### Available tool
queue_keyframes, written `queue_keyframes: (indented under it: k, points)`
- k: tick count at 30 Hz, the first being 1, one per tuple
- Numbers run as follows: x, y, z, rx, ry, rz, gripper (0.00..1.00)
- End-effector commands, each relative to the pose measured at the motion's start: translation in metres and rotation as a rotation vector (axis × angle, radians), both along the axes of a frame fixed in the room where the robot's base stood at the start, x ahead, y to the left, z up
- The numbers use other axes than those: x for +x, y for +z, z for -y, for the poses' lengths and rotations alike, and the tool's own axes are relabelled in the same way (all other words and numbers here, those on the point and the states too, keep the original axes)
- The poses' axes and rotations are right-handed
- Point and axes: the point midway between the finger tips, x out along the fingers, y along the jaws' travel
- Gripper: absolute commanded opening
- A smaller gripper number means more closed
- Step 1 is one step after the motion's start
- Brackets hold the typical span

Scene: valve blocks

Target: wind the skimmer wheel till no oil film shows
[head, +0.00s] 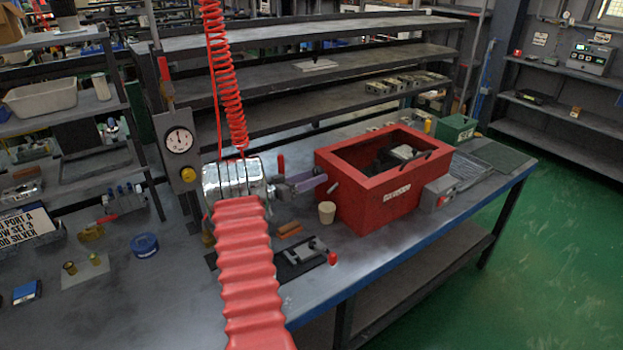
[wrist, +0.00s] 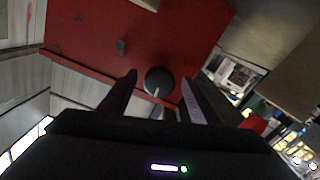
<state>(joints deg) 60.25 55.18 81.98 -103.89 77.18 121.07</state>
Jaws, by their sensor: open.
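The red open-topped box (head: 368,201) stands on the bench, with a label on its front. Dark parts and a pale block (head: 403,152) show inside it; I cannot make out any oil film. A short grey peg (head: 333,187) sticks out of its left side. My gripper (head: 321,183) is open and points at that side. In the wrist view, a dark round knob (wrist: 159,80) on the red wall lies between my open fingers (wrist: 160,77), and they are not closed on it. I cannot tell whether it belongs to the skimmer wheel.
A beige cup (head: 327,212) stands close under my gripper. A dark plate with a fixture (head: 300,255) lies in front. A grey switch box (head: 439,193) sits at the red box's right. A gauge panel (head: 179,140) stands left, and a red coiled hose (head: 225,85) hangs above my arm.

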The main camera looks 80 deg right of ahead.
Motion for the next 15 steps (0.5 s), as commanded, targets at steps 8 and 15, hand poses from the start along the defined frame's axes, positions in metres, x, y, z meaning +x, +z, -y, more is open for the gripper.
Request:
queue_keyframes:
  k: [8,15]
  points:
    - [0.003,0.002,-0.002,-0.003,0.002,0.0,0.57]
    - [0.02,0.002,-0.02,-0.003,0.004,-0.001,0.57]
